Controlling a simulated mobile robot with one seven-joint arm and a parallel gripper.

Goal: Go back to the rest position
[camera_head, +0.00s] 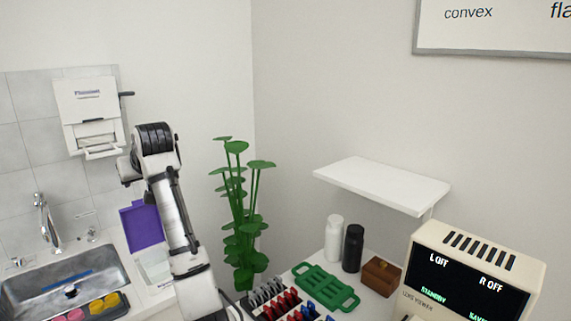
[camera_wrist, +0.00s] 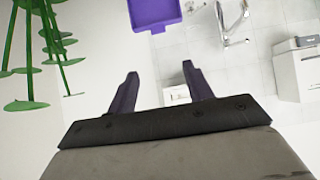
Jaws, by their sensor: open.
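My gripper (camera_wrist: 160,69) is open in the wrist view, with its two dark fingers apart and nothing held between them. A small white object (camera_wrist: 176,95) shows beyond and between the fingers; I cannot tell surely what it is. In the head view my white and black arm is raised at left of centre, beside the plant and in front of the tiled wall. Its fingers are not clear there.
A white wall dispenser (camera_head: 92,112) is close to my arm's upper end. A green plant (camera_head: 238,215) stands to its right. Below are a sink (camera_head: 30,290), a purple-lidded bin (camera_head: 142,226), a green rack (camera_head: 325,288), bottles (camera_head: 353,248) and a display box (camera_head: 470,270). A white shelf (camera_head: 380,184) juts out.

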